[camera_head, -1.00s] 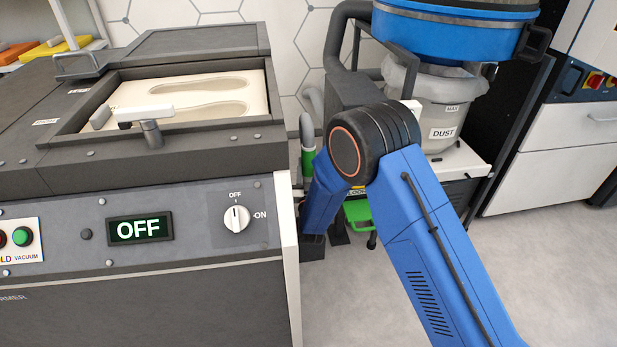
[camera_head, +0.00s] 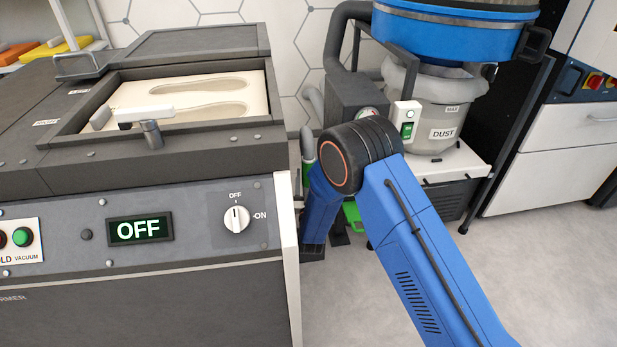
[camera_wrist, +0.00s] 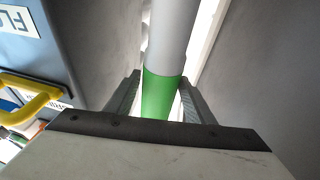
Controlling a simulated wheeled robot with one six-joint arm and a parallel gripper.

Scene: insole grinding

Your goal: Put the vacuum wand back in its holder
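The vacuum wand is a grey tube with a green band. In the wrist view the wand (camera_wrist: 163,95) runs up between the two fingers of my gripper (camera_wrist: 160,98), which are closed in on the green band from both sides. In the head view the wand's grey upper end and green part (camera_head: 308,145) show in the gap between the grey machine and the dust collector. My gripper is hidden there behind my blue arm. A dark block (camera_head: 312,254), perhaps the holder, shows low in that gap, just below my arm. The wand's lower end is hidden.
The grey forming machine (camera_head: 150,270), its display reading OFF, stands close on the left. The dust collector (camera_head: 435,105) stands behind my arm. A yellow handle (camera_wrist: 35,105) is at the left in the wrist view. The floor (camera_head: 560,260) at right is clear.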

